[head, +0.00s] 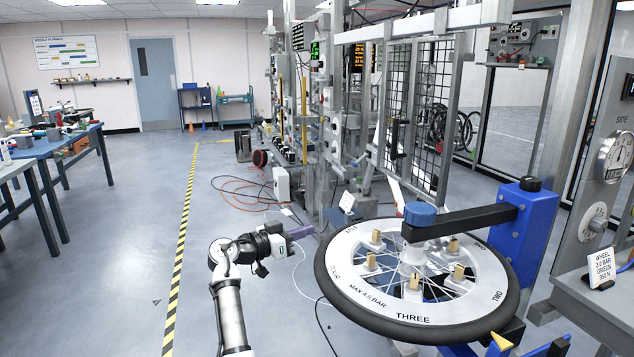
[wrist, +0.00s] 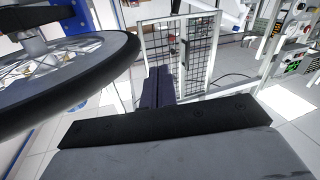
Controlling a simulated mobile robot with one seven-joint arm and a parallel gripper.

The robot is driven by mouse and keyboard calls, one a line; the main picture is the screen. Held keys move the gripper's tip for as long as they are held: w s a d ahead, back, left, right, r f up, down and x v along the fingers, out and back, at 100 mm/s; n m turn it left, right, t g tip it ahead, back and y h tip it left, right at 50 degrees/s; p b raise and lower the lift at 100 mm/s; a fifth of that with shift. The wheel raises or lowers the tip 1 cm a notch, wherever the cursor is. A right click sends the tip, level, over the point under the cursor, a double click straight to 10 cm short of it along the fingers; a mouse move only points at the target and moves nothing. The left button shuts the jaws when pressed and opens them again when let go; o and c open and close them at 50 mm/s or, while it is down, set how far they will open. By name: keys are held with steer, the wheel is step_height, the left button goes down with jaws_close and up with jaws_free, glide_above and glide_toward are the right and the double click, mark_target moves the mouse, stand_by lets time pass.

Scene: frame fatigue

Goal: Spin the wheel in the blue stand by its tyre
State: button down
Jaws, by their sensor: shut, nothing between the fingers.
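The wheel lies flat, with a black tyre (head: 322,268), a white printed rim (head: 412,318), spokes and several tan pegs. A blue stand (head: 532,232) at its right carries a dark arm over it to a blue knob (head: 420,213) at the hub. My gripper (head: 306,231) is shut and empty, just left of the tyre's far left edge. In the wrist view the wheel's tyre (wrist: 95,82) fills the upper left, and the shut dark fingers (wrist: 158,88) are just right of its edge. I cannot tell whether they touch it.
A grey post with a gauge (head: 614,157) and a label card (head: 601,269) stands right of the wheel. A mesh guard (head: 418,105) and equipment racks stand behind. Cables (head: 245,190) lie on the floor. Open floor extends left to blue tables (head: 60,148).

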steer(key=w, duration=0.1)
steer(key=w+d, duration=0.1)
steer(key=w, duration=0.1)
steer(key=shift+w, duration=0.3)
steer(key=shift+a, duration=0.1)
steer(key=b+v, duration=0.1)
steer(key=v, duration=0.4)
stand_by(4.5)
